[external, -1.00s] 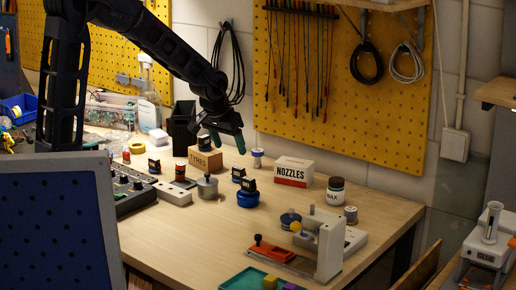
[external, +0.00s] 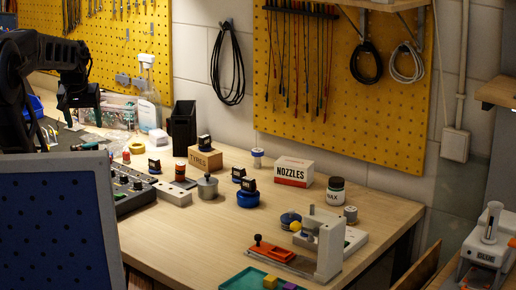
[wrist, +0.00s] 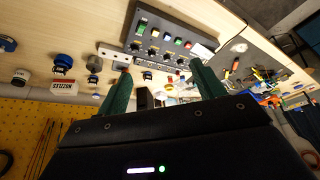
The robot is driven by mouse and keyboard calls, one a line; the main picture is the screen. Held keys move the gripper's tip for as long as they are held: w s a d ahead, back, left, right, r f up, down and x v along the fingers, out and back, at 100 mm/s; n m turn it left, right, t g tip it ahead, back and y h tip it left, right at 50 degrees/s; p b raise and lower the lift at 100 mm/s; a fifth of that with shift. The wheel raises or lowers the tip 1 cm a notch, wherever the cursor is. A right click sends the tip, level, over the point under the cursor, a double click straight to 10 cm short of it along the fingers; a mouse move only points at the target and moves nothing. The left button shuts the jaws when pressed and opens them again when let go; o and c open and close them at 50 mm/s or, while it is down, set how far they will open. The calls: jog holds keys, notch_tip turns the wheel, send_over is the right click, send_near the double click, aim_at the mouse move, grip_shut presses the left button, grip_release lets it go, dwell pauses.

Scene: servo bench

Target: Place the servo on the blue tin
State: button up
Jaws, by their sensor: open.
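The blue tin (external: 248,201) stands on the middle of the bench. A small black servo (external: 249,185) rests on top of it. Similar dark servos with blue parts stand just behind it (external: 238,174), on the TYRES box (external: 204,142) and by the control box (external: 154,165); I cannot tell them apart by type. In the wrist view the blue tin (wrist: 63,61) shows at upper left, away from my fingers. My gripper (external: 72,118) is at the far left, above the back of the bench. Its green fingers (wrist: 160,78) are apart with nothing between them.
A grey pot (external: 207,187), a NOZZLES box (external: 293,171) and a dark jar (external: 335,190) stand around the tin. A black upright bin (external: 183,127) is at the back. A clamp fixture (external: 328,245) and green tray (external: 245,281) are at front right. Bare wood lies front of the tin.

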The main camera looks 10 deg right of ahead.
jog(key=s+a+n, duration=0.1)
jog(key=s+a, duration=0.2)
jog(key=s, duration=0.2)
jog(key=shift+a, duration=0.35)
